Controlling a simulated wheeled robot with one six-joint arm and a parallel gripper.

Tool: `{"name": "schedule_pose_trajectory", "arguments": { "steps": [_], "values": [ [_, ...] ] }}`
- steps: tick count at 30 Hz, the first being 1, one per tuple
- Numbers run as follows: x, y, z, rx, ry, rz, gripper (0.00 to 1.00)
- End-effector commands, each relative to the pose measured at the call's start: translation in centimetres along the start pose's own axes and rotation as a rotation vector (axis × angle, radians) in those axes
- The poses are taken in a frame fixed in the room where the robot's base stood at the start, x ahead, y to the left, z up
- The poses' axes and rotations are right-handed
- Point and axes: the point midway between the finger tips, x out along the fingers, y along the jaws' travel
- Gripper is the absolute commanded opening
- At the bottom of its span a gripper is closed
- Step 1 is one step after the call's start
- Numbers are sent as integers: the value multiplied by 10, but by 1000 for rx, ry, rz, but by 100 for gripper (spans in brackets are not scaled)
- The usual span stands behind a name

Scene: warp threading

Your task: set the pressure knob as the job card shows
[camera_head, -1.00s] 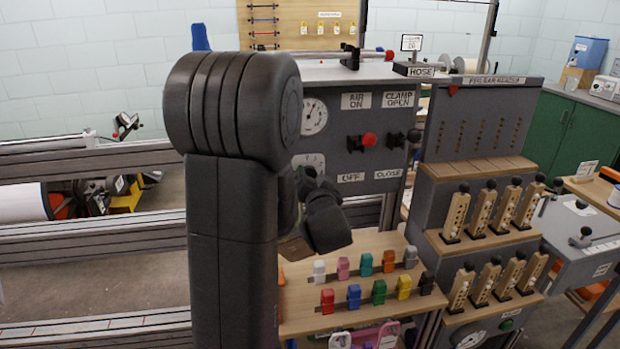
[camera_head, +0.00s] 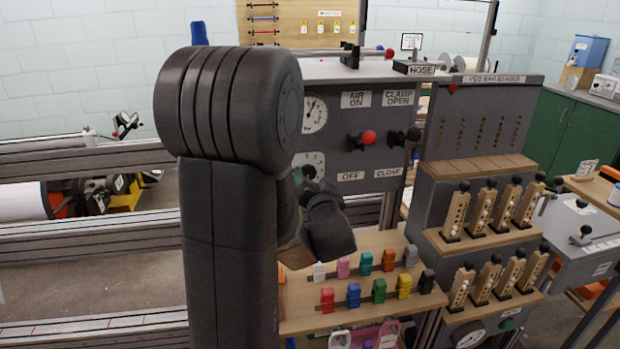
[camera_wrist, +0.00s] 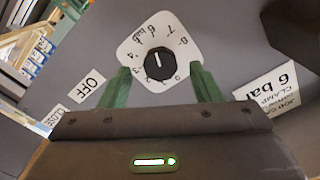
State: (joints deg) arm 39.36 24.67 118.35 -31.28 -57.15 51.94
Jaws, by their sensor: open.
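The pressure knob (camera_wrist: 160,63) is round and black with a white pointer line, on a white dial plate (camera_wrist: 133,48) with numbers around it. The pointer aims up in the wrist picture, toward the 6 and 7 markings; its exact reading is hard to tell. My gripper (camera_wrist: 162,80) is open, its two green fingers on either side of the plate's lower part, below the knob and apart from it. The job card (camera_wrist: 279,88) at right reads "6 bar" and is partly hidden by my gripper. In the head view the dial plate (camera_head: 318,160) is partly hidden behind my wrist.
A red-knobbed lever (camera_head: 367,138) and a black-knobbed lever (camera_head: 413,135) stick out of the panel right of the dial. A round gauge (camera_head: 314,114) sits above. Below is a wooden shelf (camera_head: 300,322) with several coloured clips.

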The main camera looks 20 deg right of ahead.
Motion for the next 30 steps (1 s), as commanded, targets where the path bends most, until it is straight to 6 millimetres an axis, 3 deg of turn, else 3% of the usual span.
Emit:
{"name": "schedule_pose_trajectory", "arguments": {
  "steps": [6,12,20,30],
  "values": [
    [-55,2,-1,0,3,5,58],
    [-92,1,0,1,3,4,58],
    [-112,1,0,0,0,3,58],
    [-114,0,1,1,-1,1,58]
  ]
}}
